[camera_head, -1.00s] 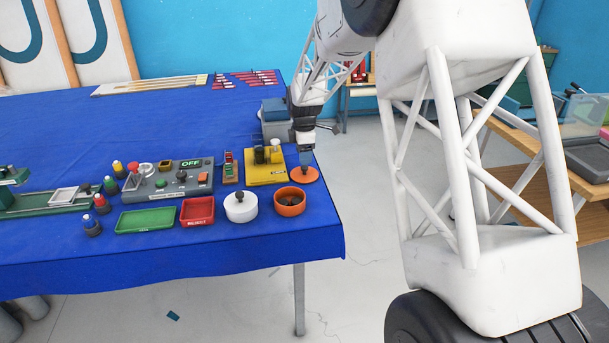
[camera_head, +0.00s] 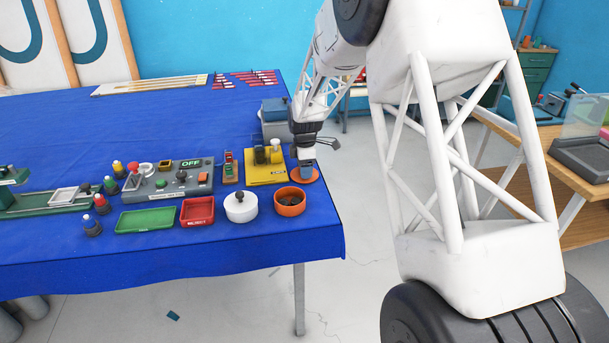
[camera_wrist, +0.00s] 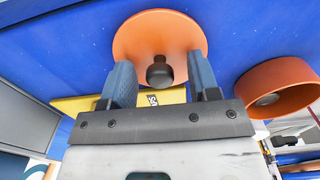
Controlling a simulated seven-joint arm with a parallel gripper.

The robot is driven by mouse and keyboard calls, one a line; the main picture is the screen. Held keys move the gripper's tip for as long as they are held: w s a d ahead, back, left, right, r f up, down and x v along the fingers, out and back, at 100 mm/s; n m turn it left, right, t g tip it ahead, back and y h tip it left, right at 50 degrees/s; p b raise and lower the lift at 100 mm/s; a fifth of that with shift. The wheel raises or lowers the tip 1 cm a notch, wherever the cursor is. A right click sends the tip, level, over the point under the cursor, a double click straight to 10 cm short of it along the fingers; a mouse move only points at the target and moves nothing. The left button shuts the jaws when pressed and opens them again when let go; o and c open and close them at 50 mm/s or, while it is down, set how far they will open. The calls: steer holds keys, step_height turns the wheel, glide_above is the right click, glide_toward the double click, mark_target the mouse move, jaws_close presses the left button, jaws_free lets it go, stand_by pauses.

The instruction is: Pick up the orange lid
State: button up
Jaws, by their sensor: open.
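The orange lid (camera_head: 315,177) lies flat on the blue cloth near the table's right edge, partly hidden by my gripper in the head view. In the wrist view the round orange lid (camera_wrist: 152,35) has a dark knob (camera_wrist: 160,72) at its middle. My gripper (camera_wrist: 163,78) is open over the lid, with one blue-grey finger on each side of the knob and gaps between. I cannot tell whether the fingertips touch the lid. In the head view my gripper (camera_head: 306,172) points down at it.
An orange pot (camera_head: 290,201) stands just in front of the lid, and a white lidded pot (camera_head: 241,206) stands left of it. A yellow board (camera_head: 266,172) with small parts lies close on the left. A grey-blue box (camera_head: 275,118) is behind.

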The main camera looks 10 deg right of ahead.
steer(key=c, duration=1)
steer(key=shift+r, duration=0.1)
steer(key=shift+r, duration=4.9)
steer(key=shift+s, duration=0.1)
steer(key=s+a, duration=0.3)
steer(key=s, duration=0.4)
steer(key=s+a, duration=0.4)
steer(key=s, duration=0.2)
steer(key=shift+s+r, duration=0.2)
steer(key=shift+s, duration=0.2)
